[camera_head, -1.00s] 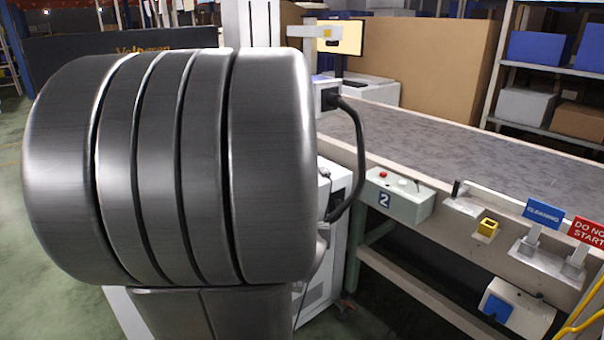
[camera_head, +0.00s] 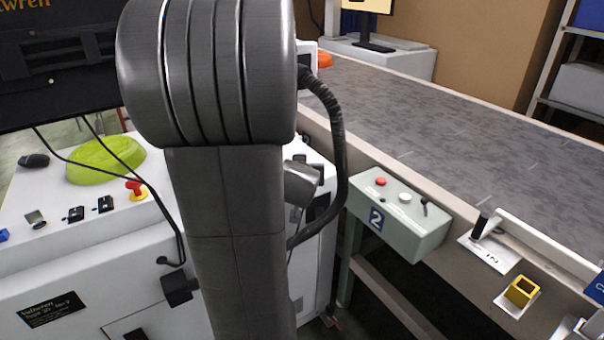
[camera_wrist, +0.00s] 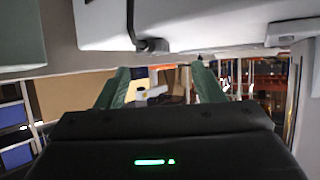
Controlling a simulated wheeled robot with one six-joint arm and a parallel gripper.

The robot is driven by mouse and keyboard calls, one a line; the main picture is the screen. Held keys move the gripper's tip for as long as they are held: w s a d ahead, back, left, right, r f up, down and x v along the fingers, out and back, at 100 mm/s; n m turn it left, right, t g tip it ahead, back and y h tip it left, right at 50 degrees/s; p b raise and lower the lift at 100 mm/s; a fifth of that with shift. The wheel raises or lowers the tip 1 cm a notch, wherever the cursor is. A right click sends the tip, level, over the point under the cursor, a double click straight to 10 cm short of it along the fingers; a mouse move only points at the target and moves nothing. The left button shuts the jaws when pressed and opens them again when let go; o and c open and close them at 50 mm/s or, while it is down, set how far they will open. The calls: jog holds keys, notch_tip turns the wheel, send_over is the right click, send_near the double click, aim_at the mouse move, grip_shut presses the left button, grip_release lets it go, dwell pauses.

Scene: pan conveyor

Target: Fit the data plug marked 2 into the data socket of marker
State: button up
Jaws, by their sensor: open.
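My gripper (camera_wrist: 160,82) shows only in the wrist view, with two green fingers apart and nothing seen between them. In the head view, my dark arm fills the middle, and my gripper is out of sight. A white cabinet (camera_head: 90,270) stands at the left with a black label. A black block on a cable (camera_head: 180,287) sits at its front edge; I cannot read a mark on it. I cannot pick out the plug marked 2 or the data socket; my arm hides part of the cabinet.
A grey-green control box marked 2 (camera_head: 405,215) is fixed to the conveyor (camera_head: 440,120) side. A yellow holder (camera_head: 521,291) is at the right.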

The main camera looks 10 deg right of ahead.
jog(key=shift+d+b+x, duration=0.1)
jog(key=shift+b+x, duration=0.5)
jog(key=shift+x, duration=0.75)
jog(key=shift+d+b+x, duration=0.15)
jog(key=shift+b+x, duration=0.45)
jog(key=shift+x, duration=0.7)
jog(key=shift+c, duration=0.4)
jog(key=c, duration=1.1)
jog(key=shift+c, duration=0.2)
notch_tip(320, 180, up, 10)
jog(key=p, duration=0.8)
jog(key=shift+s+p, duration=0.2)
jog(key=shift+p, duration=0.1)
